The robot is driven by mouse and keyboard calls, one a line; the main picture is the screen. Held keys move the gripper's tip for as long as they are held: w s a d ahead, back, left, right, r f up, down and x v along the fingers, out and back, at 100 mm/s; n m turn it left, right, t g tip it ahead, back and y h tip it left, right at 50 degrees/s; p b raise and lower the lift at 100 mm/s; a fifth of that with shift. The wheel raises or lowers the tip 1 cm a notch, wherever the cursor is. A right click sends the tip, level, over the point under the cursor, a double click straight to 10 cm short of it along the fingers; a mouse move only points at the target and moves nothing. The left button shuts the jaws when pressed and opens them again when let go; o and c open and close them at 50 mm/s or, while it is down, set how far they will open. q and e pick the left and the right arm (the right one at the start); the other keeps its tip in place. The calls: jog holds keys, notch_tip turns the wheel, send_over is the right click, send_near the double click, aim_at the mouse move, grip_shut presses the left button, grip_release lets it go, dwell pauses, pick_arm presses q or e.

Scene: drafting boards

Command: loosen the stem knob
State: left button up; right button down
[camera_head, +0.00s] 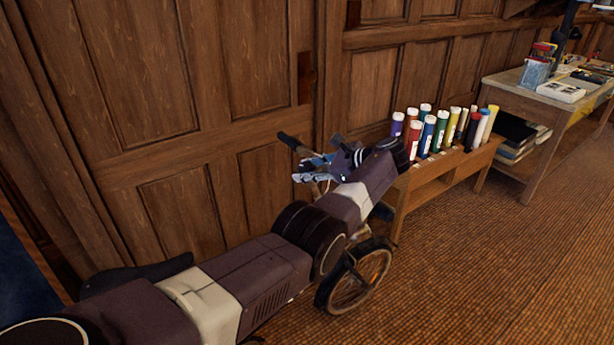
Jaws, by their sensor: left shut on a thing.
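A bicycle leans or stands by the wood-panelled wall, partly hidden behind my left arm. Its front wheel (358,282) shows below the arm, its dark saddle (138,273) at the lower left, and one handlebar grip (290,141) above the gripper. My left gripper (312,169) reaches from the lower left to the middle of the handlebar, at the stem. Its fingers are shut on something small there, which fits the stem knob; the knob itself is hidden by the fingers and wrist. My right gripper is not in view.
A low wooden bench (428,179) with several coloured tubes (428,137) stands just right of the bicycle. Farther right is a table (515,83) with boxes and papers. The woven floor (480,270) at the lower right is clear. The panelled wall (225,90) is close behind.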

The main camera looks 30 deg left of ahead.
pick_arm(q)
jog(key=shift+a+r, duration=0.1)
jog(key=shift+a, duration=0.05)
dwell(0.3)
jog(key=o, duration=1.2)
jog(key=v, duration=1.2)
